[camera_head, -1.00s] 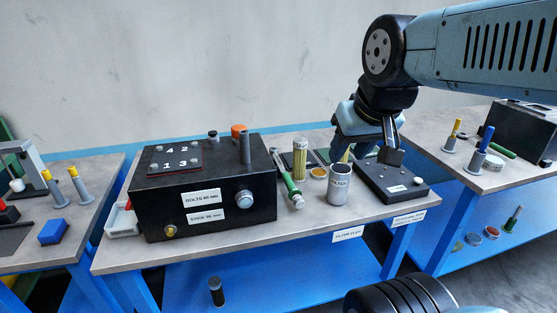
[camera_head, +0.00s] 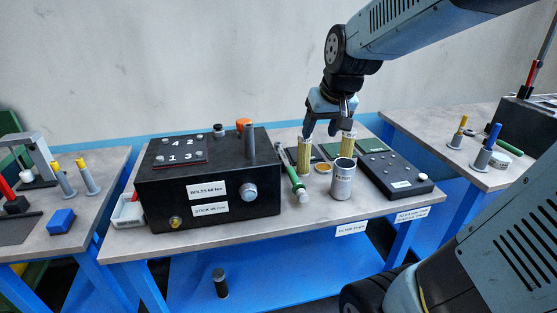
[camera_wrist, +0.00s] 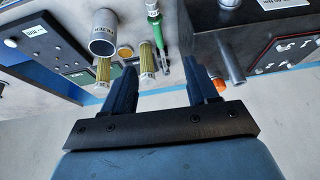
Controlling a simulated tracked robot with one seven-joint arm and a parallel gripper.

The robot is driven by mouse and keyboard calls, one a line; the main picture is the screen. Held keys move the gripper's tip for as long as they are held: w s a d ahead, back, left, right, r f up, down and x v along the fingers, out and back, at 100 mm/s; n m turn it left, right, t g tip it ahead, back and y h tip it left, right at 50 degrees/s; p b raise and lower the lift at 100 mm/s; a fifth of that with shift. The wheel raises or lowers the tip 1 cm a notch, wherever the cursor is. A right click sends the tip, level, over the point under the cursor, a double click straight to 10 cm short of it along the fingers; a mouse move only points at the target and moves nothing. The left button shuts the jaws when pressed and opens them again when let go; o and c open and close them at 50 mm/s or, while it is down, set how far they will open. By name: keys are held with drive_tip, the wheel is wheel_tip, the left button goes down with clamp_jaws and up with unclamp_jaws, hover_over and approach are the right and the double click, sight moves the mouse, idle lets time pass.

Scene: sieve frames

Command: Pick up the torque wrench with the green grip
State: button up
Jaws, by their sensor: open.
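The torque wrench with the green grip (camera_head: 295,184) lies on the middle table, between the black box and the grey filter cup. Its grip points toward the front edge, and its far end is partly hidden beside the box. In the wrist view its green grip (camera_wrist: 154,28) is at the top centre, with a grey shaft reaching down between my fingers' directions. My gripper (camera_head: 323,131) is open and empty, above the back of the table, behind and right of the wrench. Its fingers (camera_wrist: 158,72) are spread in the wrist view, touching nothing that I can see.
Yellow filter cartridges (camera_head: 304,158) (camera_head: 347,146) stand near the wrench and under my gripper. The grey filter cup (camera_head: 342,180) stands to its right. The tall black box (camera_head: 208,185) stands close on its left, with an upright grey post (camera_head: 250,143). A low black block (camera_head: 395,176) lies right.

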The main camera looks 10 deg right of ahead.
drive_tip(key=w+f, duration=0.6)
drive_tip(key=w, duration=0.3)
approach(291, 169)
drive_tip(key=shift+g, duration=0.4)
drive_tip(key=x, duration=0.6)
drive_tip(key=shift+a+f, duration=0.1)
drive_tip(key=shift+f, duration=0.1)
drive_tip(key=shift+w+x, duration=0.15)
drive_tip(key=shift+x, duration=1.15)
drive_tip(key=shift+w+x, duration=0.15)
drive_tip(key=shift+x, duration=1.15)
drive_tip(key=shift+r, duration=0.1)
clamp_jaws()
